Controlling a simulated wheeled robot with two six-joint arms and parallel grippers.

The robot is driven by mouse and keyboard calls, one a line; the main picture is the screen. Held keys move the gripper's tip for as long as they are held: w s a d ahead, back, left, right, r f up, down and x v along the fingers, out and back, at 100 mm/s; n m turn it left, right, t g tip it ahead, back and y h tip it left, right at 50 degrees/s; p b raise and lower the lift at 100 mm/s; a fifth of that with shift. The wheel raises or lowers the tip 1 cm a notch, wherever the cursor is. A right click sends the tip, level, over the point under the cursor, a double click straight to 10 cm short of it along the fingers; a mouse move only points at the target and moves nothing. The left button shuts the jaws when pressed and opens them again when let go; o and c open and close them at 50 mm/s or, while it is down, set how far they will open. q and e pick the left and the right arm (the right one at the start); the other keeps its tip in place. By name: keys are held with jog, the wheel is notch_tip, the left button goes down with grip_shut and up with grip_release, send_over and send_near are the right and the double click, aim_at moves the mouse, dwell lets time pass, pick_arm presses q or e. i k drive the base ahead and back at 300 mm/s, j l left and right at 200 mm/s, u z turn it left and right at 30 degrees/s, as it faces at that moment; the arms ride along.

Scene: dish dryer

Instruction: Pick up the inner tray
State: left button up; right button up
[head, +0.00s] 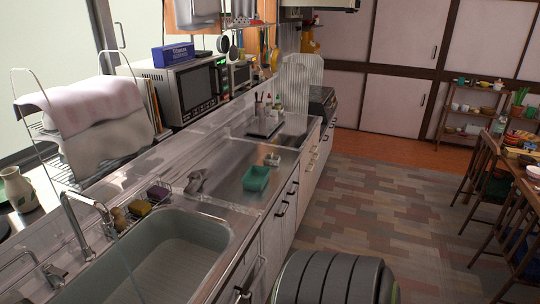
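I cannot tell for sure which thing is the inner tray. A small teal tray-like container (256,178) sits on the steel counter, right of the sink. A dark shallow tray (264,128) farther back holds bottles and utensils. A wire dish rack (70,170) stands at the left, mostly covered by draped cloths (95,105); what is inside it is hidden. Neither of my grippers shows in the head view.
The sink (165,255) fills the lower left, with a tall faucet (88,215) and a sponge holder (150,197) behind it. A microwave (183,88) stands at the back. A table (525,165) with chairs is at the right; the floor (370,200) between is clear.

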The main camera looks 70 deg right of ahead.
aim_at(271, 160)
jog(key=z, duration=2.25)
jog(key=i+l+z, duration=0.35)
jog(key=i+l, duration=0.2)
jog(key=i, duration=0.25)
jog(key=i+l+z, duration=0.2)
jog(key=i, duration=0.25)
jog(key=i+l+z, duration=0.2)
jog(key=i, duration=0.2)
jog(key=i+u, duration=0.1)
jog(key=i, duration=0.45)
jog(key=i+l+u, duration=0.1)
jog(key=i, duration=0.45)
jog(key=i+l+u, duration=0.1)
jog(key=i, duration=0.45)
jog(key=i+l+u, duration=0.1)
jog(key=i+u, duration=0.2)
jog(key=u, duration=0.15)
jog(key=i+l+u, duration=0.2)
jog(key=u, duration=0.25)
jog(key=i+l+u, duration=0.3)
jog(key=u, duration=0.15)
jog(key=i+l+u, duration=0.25)
jog(key=l+u, duration=0.25)
jog(key=j, duration=0.1)
